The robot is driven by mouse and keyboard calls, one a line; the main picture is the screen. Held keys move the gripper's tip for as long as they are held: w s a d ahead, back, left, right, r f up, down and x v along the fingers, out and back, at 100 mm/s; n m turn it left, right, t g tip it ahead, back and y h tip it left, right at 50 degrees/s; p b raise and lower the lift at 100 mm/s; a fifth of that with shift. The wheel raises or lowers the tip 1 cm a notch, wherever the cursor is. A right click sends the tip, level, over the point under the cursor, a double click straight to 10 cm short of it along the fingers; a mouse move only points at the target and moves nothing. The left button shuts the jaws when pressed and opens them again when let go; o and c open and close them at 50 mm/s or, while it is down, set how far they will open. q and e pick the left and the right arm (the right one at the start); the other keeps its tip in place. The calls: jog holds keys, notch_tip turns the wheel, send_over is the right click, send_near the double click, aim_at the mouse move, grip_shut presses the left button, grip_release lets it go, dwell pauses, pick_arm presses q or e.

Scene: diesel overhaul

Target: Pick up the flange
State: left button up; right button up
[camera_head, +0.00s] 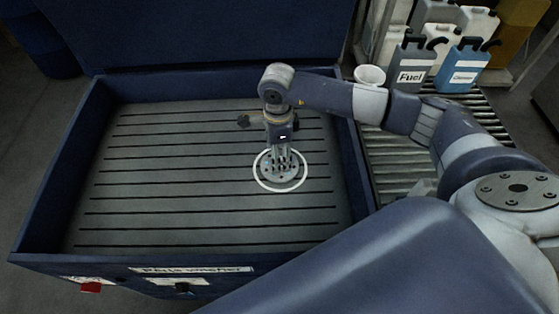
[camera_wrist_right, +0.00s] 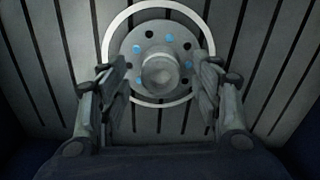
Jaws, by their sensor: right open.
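The flange (camera_head: 281,177) is a grey round disc with bolt holes and a raised central hub. It lies on the slatted floor of the parts washer, inside a white ring (camera_head: 259,180). In the right wrist view the flange (camera_wrist_right: 160,35) shows several holes, some blue, and its hub lies between my fingers. My right gripper (camera_head: 280,160) points down over the flange. In the wrist view the right gripper (camera_wrist_right: 160,80) is open, with a finger on each side of the hub. I cannot tell whether the fingers touch it. My left gripper is not in view.
The parts washer (camera_head: 45,185) has raised blue walls and an open lid (camera_head: 200,30) at the back. Its slatted floor is clear left of the flange. Canisters (camera_head: 411,65) and a white cup (camera_head: 370,76) stand at the right near a roller conveyor (camera_head: 392,165).

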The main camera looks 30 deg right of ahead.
jog(key=shift+f, duration=1.35)
grip_shut()
jog(key=shift+w+r, duration=0.1)
jog(key=shift+r, duration=0.1)
